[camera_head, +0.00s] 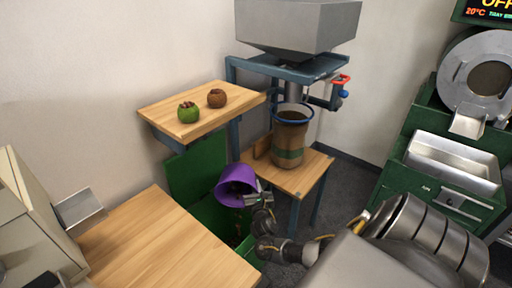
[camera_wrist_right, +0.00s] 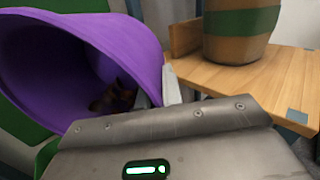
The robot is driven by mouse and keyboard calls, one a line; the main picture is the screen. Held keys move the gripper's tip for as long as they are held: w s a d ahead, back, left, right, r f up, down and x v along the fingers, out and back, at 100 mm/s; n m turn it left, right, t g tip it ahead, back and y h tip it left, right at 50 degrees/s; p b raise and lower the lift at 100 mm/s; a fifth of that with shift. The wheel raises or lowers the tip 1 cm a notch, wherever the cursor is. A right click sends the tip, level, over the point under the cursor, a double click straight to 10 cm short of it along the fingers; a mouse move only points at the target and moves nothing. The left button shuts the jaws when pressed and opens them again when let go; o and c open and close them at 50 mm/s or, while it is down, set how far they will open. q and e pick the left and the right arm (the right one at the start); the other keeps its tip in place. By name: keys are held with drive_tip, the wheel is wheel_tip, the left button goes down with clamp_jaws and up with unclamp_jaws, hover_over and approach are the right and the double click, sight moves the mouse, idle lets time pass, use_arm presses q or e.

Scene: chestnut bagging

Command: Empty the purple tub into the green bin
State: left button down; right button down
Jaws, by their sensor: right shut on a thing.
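The purple tub (camera_head: 233,180) is tipped on its side above the green bin (camera_head: 207,212), its mouth facing left and down. My right gripper (camera_head: 257,196) is shut on the tub at its right side. In the right wrist view, the tub (camera_wrist_right: 135,45) fills the upper left, with a few dark brown pieces inside near its lower wall. The fingers of my right gripper (camera_wrist_right: 165,90) show at the tub's edge. The green bin has a raised green lid behind it. The bin's contents are mostly hidden by the tub and table. My left gripper is not seen.
A wooden table (camera_head: 150,245) stands at the front left. A shelf (camera_head: 200,112) holds a green and a brown round object. A brown sack with a green band (camera_head: 288,140) stands on a low wooden stand (camera_head: 305,175) under a grey hopper (camera_head: 298,25). A green machine (camera_head: 450,165) is at right.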

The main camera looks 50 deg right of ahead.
drive_tip(key=shift+s+a+t+h+b, duration=0.5)
drive_tip(key=shift+t+h+b, duration=0.1)
drive_tip(key=shift+t+b, duration=0.2)
drive_tip(key=shift+a+r+n, duration=0.1)
drive_tip(key=shift+r+n, duration=0.2)
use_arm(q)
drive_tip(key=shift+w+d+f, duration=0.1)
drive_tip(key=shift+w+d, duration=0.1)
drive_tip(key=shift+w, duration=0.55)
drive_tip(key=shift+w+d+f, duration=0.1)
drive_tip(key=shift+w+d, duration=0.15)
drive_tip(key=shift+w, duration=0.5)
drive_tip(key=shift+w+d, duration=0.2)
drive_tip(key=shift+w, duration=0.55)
use_arm(e)
drive_tip(key=shift+s+a+r+t, duration=0.15)
drive_tip(key=shift+t, duration=0.15)
